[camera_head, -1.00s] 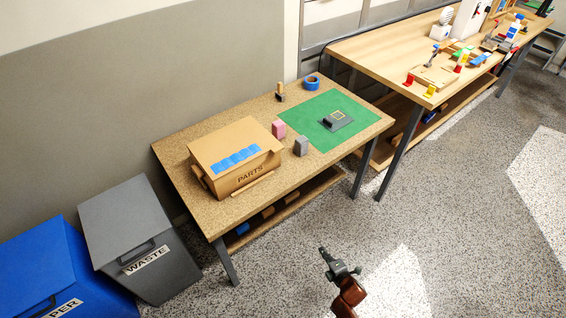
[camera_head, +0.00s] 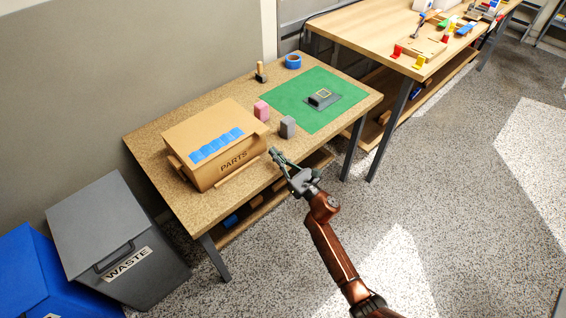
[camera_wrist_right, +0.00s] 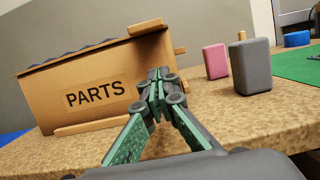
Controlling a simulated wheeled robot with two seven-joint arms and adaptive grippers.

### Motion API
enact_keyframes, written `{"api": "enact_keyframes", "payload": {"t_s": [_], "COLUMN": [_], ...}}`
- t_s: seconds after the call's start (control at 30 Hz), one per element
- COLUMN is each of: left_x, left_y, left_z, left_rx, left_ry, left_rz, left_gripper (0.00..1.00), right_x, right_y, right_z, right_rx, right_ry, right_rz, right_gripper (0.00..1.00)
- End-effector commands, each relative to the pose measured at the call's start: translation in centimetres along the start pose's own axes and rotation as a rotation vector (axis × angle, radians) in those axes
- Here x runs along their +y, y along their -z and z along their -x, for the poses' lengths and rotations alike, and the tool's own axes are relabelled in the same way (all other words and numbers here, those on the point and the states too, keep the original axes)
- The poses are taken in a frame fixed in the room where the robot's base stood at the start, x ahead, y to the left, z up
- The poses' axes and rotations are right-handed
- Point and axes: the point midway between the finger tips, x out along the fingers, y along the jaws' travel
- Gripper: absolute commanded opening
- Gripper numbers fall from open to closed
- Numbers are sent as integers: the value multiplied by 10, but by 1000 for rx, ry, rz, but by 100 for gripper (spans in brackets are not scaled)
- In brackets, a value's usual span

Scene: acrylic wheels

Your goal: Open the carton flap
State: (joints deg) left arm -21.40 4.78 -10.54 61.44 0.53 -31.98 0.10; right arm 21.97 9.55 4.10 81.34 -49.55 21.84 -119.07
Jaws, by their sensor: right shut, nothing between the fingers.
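The brown carton (camera_head: 216,176) marked PARTS sits on the left part of the cork-topped table (camera_head: 150,140). Its top is closed and carries a strip of blue pieces. It also shows in the right wrist view (camera_wrist_right: 50,85), where a flap edge (camera_wrist_right: 147,27) sticks out at the upper right of the front. My right gripper (camera_head: 273,151) is shut and empty, at the table's front edge just right of the carton. In the right wrist view the closed fingertips (camera_wrist_right: 153,75) lie in front of the carton's right end; I cannot tell whether they touch it. My left gripper is not in view.
A pink block (camera_head: 261,110) and a grey block (camera_head: 287,127) stand right of the carton. A green mat (camera_head: 310,112) holds a dark fixture (camera_head: 323,98). Blue tape (camera_head: 293,61) lies behind. A grey waste bin (camera_head: 110,230) stands left of the table.

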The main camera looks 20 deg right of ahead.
Motion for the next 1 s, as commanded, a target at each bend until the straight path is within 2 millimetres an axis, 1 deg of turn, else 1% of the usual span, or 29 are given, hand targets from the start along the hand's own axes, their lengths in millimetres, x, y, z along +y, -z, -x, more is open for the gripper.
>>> {"api": "enact_keyframes", "payload": {"t_s": [0.03, 0.13, 0.23, 0.3, 0.4, 0.6, 1.0], "left_x": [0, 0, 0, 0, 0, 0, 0], "left_y": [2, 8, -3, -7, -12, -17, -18], "left_z": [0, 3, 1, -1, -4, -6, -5], "left_rx": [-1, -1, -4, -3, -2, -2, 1], "left_ry": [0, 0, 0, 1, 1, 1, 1], "left_rz": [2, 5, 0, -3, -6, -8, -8], "left_gripper": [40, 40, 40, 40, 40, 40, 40], "right_x": [0, 0, -1, -1, 0, 0, 0], "right_y": [1, 1, -19, -28, -35, -38, -39], "right_z": [-11, -30, -33, -35, -37, -38, -38], "right_rx": [0, 0, 0, -1, 0, 2, 5], "right_ry": [0, -1, 0, 1, 0, 2, 1], "right_rz": [0, 0, 4, 3, 1, -2, -2], "right_gripper": [0, 0, 0, 0, 0, 0, 0]}}
